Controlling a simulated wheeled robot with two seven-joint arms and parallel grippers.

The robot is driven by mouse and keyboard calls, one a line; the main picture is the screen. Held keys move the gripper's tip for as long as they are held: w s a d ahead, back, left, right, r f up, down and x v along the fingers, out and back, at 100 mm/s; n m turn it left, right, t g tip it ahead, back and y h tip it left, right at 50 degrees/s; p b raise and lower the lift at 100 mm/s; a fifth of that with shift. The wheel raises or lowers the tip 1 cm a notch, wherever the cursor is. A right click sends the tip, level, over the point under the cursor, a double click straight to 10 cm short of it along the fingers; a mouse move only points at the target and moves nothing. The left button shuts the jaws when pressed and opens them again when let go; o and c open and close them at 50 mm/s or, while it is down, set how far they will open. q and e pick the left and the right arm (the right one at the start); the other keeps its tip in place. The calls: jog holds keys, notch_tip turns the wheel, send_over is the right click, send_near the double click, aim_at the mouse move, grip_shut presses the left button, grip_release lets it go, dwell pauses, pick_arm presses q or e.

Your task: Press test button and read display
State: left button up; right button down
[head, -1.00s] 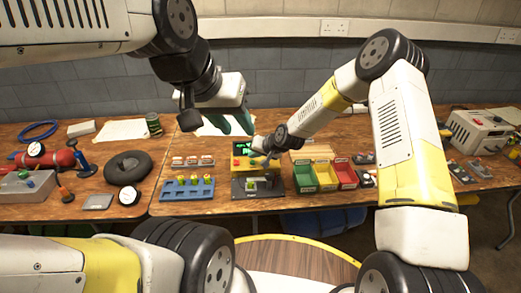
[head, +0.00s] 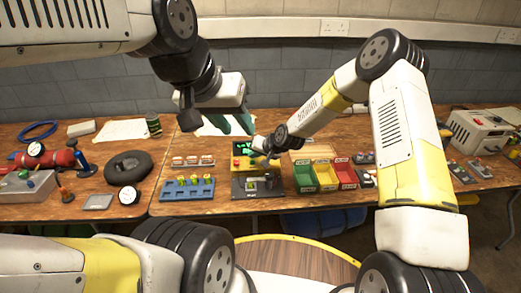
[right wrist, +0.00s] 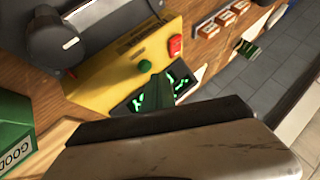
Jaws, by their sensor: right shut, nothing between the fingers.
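The yellow tester box (head: 243,163) stands on the bench in the middle of the head view. Its dark display (head: 244,146) shows green characters too small to read. In the right wrist view the display (right wrist: 178,80) has bright green marks, partly covered by my fingers. A red button (right wrist: 175,45) is on the yellow panel, and a green button (right wrist: 145,67) is at my fingertips. My right gripper (right wrist: 150,74) is shut and empty over the panel; contact with the button cannot be told. My left gripper (head: 238,123) is open and empty, above and behind the tester.
A black dock (head: 245,192) adjoins the tester's front. A blue rack (head: 186,190) stands left, and green (head: 304,178) and red (head: 346,174) bins stand right. A black ring (head: 128,167) and red cylinder (head: 60,159) lie farther left. A grey box (head: 480,130) is far right.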

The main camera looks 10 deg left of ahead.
aim_at(254, 164)
jog(key=shift+f, duration=0.1)
dwell(0.6)
jog(key=shift+f, duration=0.35)
jog(key=shift+f, duration=0.4)
dwell(0.5)
dwell(0.3)
jog(key=shift+r, duration=0.85)
jog(key=shift+r, duration=2.5)
jog(key=shift+r, duration=0.1)
